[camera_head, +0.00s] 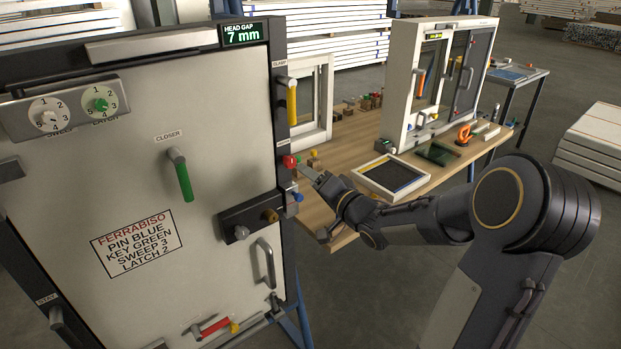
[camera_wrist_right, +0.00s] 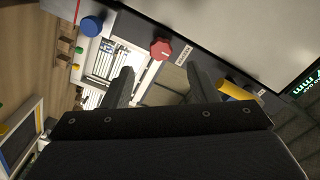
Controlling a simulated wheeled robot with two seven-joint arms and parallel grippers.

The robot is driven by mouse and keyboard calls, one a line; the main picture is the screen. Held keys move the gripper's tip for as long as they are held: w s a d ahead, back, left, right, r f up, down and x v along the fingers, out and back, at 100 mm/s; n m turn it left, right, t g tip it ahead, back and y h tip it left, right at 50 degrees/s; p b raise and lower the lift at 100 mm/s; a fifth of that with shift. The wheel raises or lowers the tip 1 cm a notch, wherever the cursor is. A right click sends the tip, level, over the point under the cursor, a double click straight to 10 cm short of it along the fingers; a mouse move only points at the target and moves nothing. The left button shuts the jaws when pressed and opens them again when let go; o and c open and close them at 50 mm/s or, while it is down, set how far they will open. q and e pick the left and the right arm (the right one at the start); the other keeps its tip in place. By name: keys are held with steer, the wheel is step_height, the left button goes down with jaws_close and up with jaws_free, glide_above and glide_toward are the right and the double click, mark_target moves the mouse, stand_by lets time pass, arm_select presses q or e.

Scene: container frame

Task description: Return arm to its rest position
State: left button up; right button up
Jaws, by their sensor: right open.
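My right arm comes in from the right in the head view. Its gripper (camera_head: 312,174) is beside the right edge of the large pale panel (camera_head: 130,200), close to a red knob (camera_head: 290,161) and a blue knob (camera_head: 297,197). In the right wrist view my right gripper (camera_wrist_right: 160,84) is open, with its two dark fingers apart and nothing held between them. The red knob (camera_wrist_right: 160,48) lies beyond the fingertips, apart from them. The blue knob (camera_wrist_right: 92,26) is to its left. My left gripper is not in view.
A wooden bench (camera_head: 345,150) stands behind my right gripper, holding a white window frame (camera_head: 310,100), a framed tray (camera_head: 391,176) and a tall door unit (camera_head: 438,80).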

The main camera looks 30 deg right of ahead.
stand_by(0.3)
steer(key=s+a+f+n+g+y, duration=0.1)
steer(key=s+a+f+n+g, duration=0.1)
steer(key=s+a, duration=0.4)
steer(key=s+a+f+n+g, duration=0.3)
steer(key=s+a+n+g, duration=0.1)
steer(key=s, duration=0.9)
steer(key=s+a+f+n+g+y, duration=0.1)
steer(key=s+a+f+n+g, duration=0.1)
steer(key=s+a+g, duration=0.4)
steer(key=s+a+n, duration=0.1)
steer(key=s, duration=0.3)
steer(key=shift+s+a+f+y, duration=0.15)
steer(key=shift+s+a+y, duration=0.1)
steer(key=shift+a+y, duration=0.1)
